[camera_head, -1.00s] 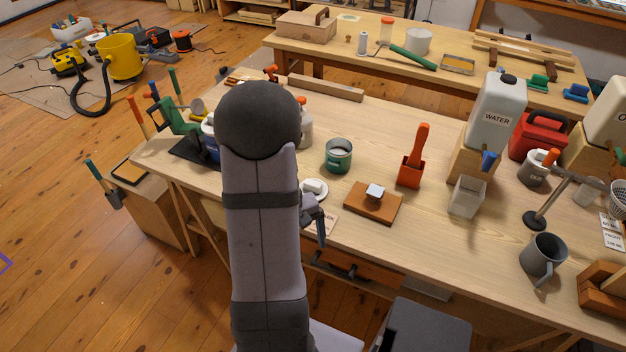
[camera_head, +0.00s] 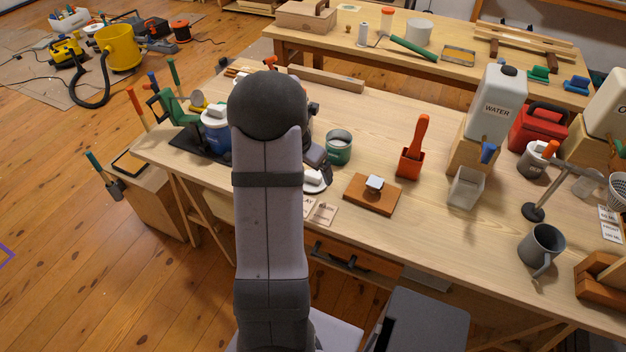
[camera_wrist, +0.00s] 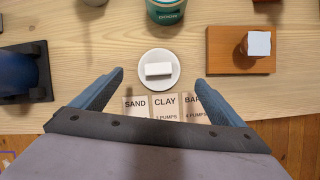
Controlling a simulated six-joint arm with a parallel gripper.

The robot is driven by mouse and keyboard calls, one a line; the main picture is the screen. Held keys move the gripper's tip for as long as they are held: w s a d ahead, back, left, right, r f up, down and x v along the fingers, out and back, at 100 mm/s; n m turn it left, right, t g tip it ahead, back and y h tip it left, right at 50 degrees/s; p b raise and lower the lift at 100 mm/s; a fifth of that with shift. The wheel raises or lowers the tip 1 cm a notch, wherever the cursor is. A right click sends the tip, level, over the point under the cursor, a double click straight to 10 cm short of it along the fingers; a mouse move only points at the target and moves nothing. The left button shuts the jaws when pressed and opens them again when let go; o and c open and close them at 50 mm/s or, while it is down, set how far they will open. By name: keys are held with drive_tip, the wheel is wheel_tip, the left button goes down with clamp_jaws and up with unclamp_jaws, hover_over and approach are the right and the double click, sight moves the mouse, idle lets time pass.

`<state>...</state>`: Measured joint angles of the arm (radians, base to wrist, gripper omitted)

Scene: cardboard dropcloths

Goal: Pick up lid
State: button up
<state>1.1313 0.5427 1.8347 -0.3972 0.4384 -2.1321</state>
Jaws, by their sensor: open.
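The lid is a round white disc with a white block-shaped handle on top (camera_wrist: 158,69). It lies flat on the workbench and shows partly behind my arm in the head view (camera_head: 315,184). My gripper (camera_wrist: 159,79) is open, with one dark blue finger on each side of the lid in the wrist view. The fingers hold nothing. The height of the fingertips above the bench is hard to tell. In the head view my arm hides most of my gripper.
A green cup (camera_head: 338,148) stands just behind the lid. A brown wooden block with a pale-topped piece (camera_head: 371,194) lies to its right. Paper labels reading SAND and CLAY (camera_wrist: 150,106) lie in front. A blue-and-white container (camera_head: 215,135) stands to the left on a dark mat.

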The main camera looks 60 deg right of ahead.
sight(313, 174)
drive_tip(key=n, duration=0.2)
drive_tip(key=shift+n, duration=0.4)
drive_tip(key=shift+d+x, duration=0.2)
drive_tip(key=shift+x, duration=3.5)
drive_tip(key=shift+w+r, duration=0.1)
drive_tip(key=shift+w, duration=0.05)
drive_tip(key=c, duration=1.1)
